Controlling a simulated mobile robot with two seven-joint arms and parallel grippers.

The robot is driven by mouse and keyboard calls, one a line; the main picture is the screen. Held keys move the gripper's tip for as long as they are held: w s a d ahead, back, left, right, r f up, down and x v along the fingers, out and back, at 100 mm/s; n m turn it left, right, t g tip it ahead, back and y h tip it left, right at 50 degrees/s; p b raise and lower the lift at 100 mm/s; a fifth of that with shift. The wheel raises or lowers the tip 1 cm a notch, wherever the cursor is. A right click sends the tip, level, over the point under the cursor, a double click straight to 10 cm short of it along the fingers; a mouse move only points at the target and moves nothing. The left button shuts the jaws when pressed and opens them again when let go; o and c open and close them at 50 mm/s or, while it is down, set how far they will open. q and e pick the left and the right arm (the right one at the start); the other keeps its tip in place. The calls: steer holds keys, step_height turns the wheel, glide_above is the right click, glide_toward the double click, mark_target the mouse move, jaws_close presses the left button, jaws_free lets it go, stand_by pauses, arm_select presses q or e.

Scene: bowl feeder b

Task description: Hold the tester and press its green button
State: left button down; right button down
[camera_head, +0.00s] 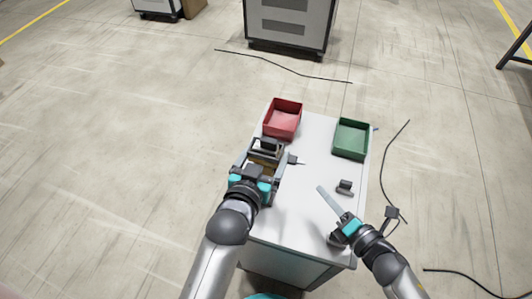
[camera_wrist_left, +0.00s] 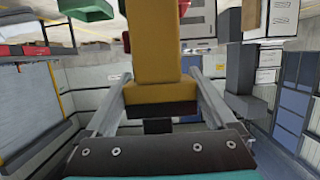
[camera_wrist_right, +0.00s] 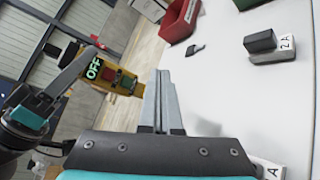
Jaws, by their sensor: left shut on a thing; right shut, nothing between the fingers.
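The tester is a yellow box (camera_wrist_right: 123,84) in my left gripper. In the right wrist view its face shows a lit display reading OFF (camera_wrist_right: 94,69), a red button (camera_wrist_right: 110,73) and a green button (camera_wrist_right: 130,81). My left gripper (camera_head: 263,160) is shut on the tester. The left wrist view shows the yellow body (camera_wrist_left: 160,55) between the two fingers (camera_wrist_left: 160,100). My right gripper (camera_head: 320,188) is shut and empty over the right half of the table. Its fingers (camera_wrist_right: 161,85) point up the right wrist view, right of the tester and apart from it.
The white table (camera_head: 300,210) holds a red bin (camera_head: 283,120) and a green bin (camera_head: 351,138) at its far end. A small dark block on a grey base (camera_head: 345,187) and a small dark piece (camera_head: 293,160) lie on top. The table's middle is mostly clear.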

steer(key=w+a, duration=0.2)
steer(key=a, duration=0.6)
steer(key=shift+w, duration=0.3)
stand_by(1.7)
steer(key=shift+w+a, duration=0.15)
steer(key=shift+a, duration=0.25)
steer(key=shift+a, duration=0.25)
stand_by(0.5)
steer(key=shift+d, duration=0.65)
steer(key=shift+d, duration=0.1)
steer(key=s+d, duration=0.2)
steer(key=d, duration=0.3)
steer(key=shift+d, duration=0.3)
